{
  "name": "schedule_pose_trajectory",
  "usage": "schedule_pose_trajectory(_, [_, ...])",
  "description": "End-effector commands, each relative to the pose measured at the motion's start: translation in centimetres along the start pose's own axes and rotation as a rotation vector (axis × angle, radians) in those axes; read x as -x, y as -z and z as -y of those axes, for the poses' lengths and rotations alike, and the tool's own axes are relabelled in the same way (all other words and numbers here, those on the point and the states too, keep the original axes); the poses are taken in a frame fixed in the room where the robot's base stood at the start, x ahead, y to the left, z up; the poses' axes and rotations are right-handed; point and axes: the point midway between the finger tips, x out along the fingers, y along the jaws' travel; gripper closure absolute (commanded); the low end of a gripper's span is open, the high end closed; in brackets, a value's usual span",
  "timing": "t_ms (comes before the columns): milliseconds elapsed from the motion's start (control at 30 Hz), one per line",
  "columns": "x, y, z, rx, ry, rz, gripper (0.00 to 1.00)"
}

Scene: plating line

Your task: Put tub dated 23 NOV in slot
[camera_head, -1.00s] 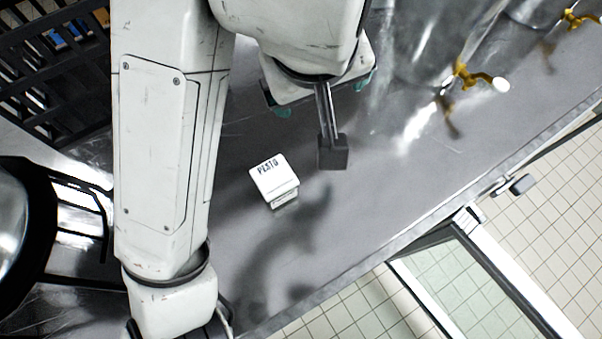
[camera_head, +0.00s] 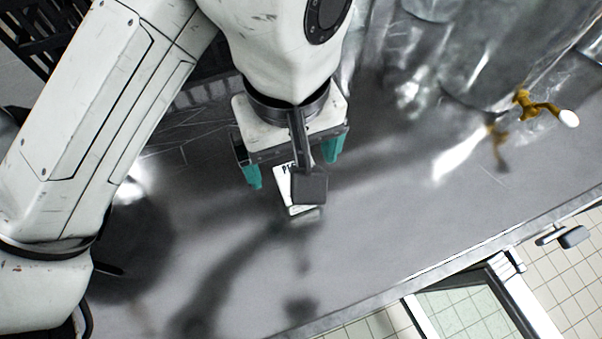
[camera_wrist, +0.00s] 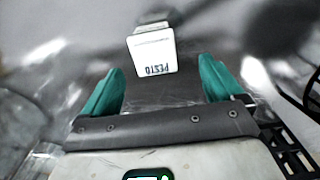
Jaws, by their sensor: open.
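A small white tub with a lid marked PESTO (camera_head: 284,184) stands on the grey metal counter in the head view, partly hidden by the dark block on my wrist. It also shows in the wrist view (camera_wrist: 152,50), beyond and between the fingertips. No date can be read on it. My gripper (camera_head: 294,172) has its teal fingers spread wide with nothing between them. It is over the tub's near area in the head view, and the gap lines up with the tub in the wrist view (camera_wrist: 160,78). I see no slot clearly.
A shiny metal vessel with a yellow tap (camera_head: 530,106) stands at the upper right. A black crate (camera_head: 48,30) is at the upper left. The counter's front edge (camera_head: 440,256) runs along the lower right, with tiled floor beyond. The counter right of the tub is clear.

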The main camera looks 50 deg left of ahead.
Motion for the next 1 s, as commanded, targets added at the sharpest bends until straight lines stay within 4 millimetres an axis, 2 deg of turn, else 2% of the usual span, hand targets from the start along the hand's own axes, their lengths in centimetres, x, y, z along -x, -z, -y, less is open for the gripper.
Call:
schedule_pose_trajectory(400, [-4.7,-0.2,-0.8,-0.001,0.001,0.000,0.06])
schedule_pose_trajectory(733, [-5.3,-0.1,-0.8,-0.002,-0.001,-0.001,0.06])
schedule_pose_trajectory(1000, [-5.3,-0.1,-0.8,-0.002,-0.001,-0.001,0.32])
